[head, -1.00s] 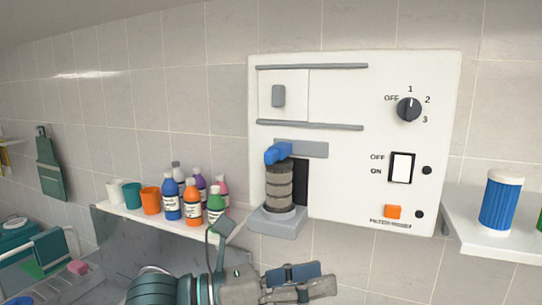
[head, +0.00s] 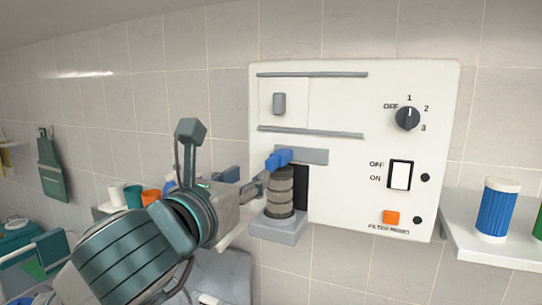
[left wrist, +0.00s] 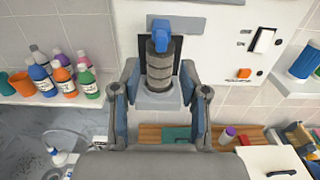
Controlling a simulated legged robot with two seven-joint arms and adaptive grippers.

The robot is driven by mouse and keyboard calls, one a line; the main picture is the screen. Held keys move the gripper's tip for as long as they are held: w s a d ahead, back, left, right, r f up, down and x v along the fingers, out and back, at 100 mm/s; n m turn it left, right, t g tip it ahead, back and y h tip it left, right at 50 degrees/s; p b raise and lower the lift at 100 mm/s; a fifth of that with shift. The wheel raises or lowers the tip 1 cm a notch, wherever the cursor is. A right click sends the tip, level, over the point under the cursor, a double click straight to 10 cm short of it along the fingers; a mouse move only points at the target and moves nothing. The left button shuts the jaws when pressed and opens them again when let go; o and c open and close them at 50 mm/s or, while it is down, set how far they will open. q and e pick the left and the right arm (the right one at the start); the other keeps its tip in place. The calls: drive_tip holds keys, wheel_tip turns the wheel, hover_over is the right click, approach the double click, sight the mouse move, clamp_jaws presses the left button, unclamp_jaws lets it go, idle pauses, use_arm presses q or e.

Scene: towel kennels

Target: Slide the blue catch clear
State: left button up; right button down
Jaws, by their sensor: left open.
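The blue catch (head: 279,158) sits at the top of a grey ribbed cylinder (head: 280,192) on the white wall panel, just under a grey bar. In the left wrist view the catch (left wrist: 161,36) stands above the cylinder (left wrist: 159,65), which rests on a grey ledge. My left gripper (head: 245,180) is just left of the cylinder in the head view. In the left wrist view its two blue-padded fingers (left wrist: 158,98) are spread apart, with the cylinder and ledge seen between and beyond them. Nothing is held. My right gripper is not in view.
The panel (head: 340,100) carries a knob (head: 408,118), a rocker switch (head: 400,175) and an orange button (head: 391,217). A shelf with a blue canister (head: 498,208) is at the right. Several paint bottles (left wrist: 62,75) stand on the left shelf.

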sight(268, 164)
use_arm(q)
drive_tip(key=p+x, duration=0.3)
drive_tip(key=x, duration=0.7)
drive_tip(key=shift+w+d, duration=0.1)
drive_tip(key=shift+d, duration=0.1)
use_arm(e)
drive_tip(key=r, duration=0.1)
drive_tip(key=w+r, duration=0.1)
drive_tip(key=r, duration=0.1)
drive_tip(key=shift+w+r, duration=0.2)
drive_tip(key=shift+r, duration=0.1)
use_arm(q)
clamp_jaws()
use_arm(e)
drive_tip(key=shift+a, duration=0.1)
